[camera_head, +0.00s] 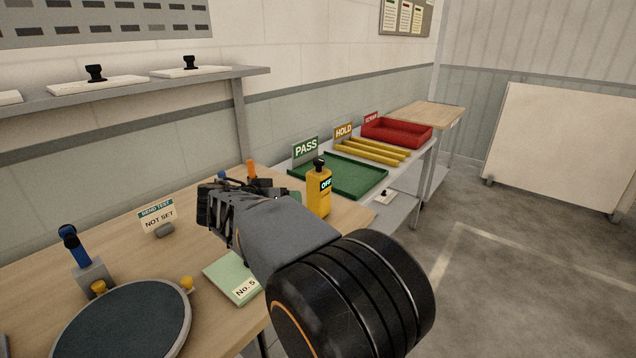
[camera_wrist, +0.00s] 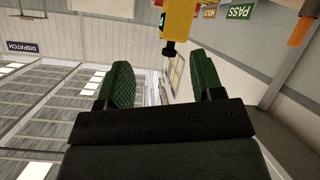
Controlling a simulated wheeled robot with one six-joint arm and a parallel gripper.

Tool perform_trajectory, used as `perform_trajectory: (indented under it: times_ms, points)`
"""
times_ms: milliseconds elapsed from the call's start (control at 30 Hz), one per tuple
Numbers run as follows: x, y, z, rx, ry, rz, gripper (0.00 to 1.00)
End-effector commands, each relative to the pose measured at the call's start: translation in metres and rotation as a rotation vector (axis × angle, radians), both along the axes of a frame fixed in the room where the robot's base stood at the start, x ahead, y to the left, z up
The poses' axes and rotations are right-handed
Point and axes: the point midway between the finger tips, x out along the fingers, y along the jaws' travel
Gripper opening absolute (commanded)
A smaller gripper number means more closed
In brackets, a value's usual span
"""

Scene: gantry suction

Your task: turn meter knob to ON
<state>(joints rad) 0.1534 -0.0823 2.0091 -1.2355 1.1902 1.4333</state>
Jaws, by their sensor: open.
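The meter is a yellow upright box (camera_head: 319,196) on the wooden bench, with a black knob (camera_head: 319,163) on top and a dark label reading OFF (camera_head: 326,184). In the wrist view, the yellow meter (camera_wrist: 178,22) shows upside down at the top, with its dark knob (camera_wrist: 168,48) pointing down toward the gap between my fingers. My gripper (camera_wrist: 160,88) is open and empty, with green ridged pads apart. In the head view my gripper (camera_head: 222,204) is left of the meter, its fingers partly hidden by my wrist. I cannot tell the exact distance to the knob.
A green PASS tray (camera_head: 345,176), yellow HOLD rails (camera_head: 368,150) and a red bin (camera_head: 396,131) stand behind.

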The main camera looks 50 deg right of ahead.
Motion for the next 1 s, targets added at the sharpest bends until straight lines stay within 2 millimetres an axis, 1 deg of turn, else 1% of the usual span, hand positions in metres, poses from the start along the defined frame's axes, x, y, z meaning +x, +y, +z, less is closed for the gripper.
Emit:
perform_trajectory:
  times_ms: [33, 100, 200, 333, 467, 567, 800, 1000]
  points:
    - [0.011, -0.012, -0.010, -0.075, -0.063, -0.037, 0.61]
    - [0.022, -0.025, -0.003, -0.173, -0.164, -0.073, 0.61]
    - [0.035, -0.038, 0.005, -0.280, -0.278, -0.099, 0.61]
    - [0.044, -0.049, 0.013, -0.359, -0.370, -0.107, 0.61]
    - [0.048, -0.064, 0.018, -0.387, -0.404, -0.112, 0.61]
    - [0.049, -0.080, 0.019, -0.389, -0.405, -0.113, 0.61]
    - [0.052, -0.128, 0.019, -0.387, -0.403, -0.114, 0.61]
    - [0.055, -0.160, 0.019, -0.386, -0.403, -0.111, 0.61]
